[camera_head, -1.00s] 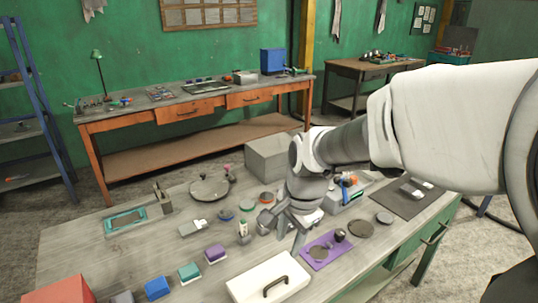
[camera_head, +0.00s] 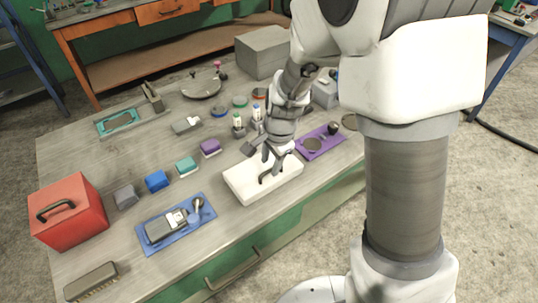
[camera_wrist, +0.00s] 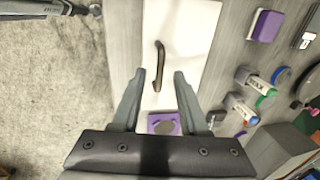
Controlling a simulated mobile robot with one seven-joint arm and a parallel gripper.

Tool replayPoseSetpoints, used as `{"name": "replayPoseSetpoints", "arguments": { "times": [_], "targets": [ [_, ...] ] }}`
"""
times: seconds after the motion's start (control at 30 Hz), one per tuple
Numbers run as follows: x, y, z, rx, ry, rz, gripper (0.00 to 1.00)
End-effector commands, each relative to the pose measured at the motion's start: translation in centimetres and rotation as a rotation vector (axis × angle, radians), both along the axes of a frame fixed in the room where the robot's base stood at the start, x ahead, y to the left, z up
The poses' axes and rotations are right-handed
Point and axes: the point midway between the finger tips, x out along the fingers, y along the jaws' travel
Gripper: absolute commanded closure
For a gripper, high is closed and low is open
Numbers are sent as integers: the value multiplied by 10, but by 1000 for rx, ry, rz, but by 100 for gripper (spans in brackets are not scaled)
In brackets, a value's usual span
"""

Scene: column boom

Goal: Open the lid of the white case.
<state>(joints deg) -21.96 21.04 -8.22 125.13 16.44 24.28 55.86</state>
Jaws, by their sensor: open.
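The white case (camera_head: 240,185) lies on the workbench near its front edge, with its lid down and a dark bar handle (camera_head: 273,172) on top. In the wrist view the case (camera_wrist: 190,30) runs away from me and its handle (camera_wrist: 159,65) lies just beyond my fingertips, roughly in line with the gap. My gripper (camera_head: 268,160) is above the case beside the handle, pointing down. In the wrist view my gripper (camera_wrist: 161,75) has its two fingers spread with nothing between them.
A purple mat (camera_head: 318,142) lies right of the case. A purple block (camera_head: 210,147) and bottles (camera_head: 257,125) stand behind it. A blue tray (camera_head: 150,240) and a red box (camera_head: 68,212) are to the left. The bench is bare just left of the case.

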Motion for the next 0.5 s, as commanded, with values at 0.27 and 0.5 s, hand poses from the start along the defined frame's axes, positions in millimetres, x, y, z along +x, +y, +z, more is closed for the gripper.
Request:
{"name": "replayPoseSetpoints", "arguments": {
  "times": [0.27,0.5],
  "targets": [
    [4,2,-21,1,-1,0,56],
    [4,3,-22,1,-1,0,56]
  ]
}}
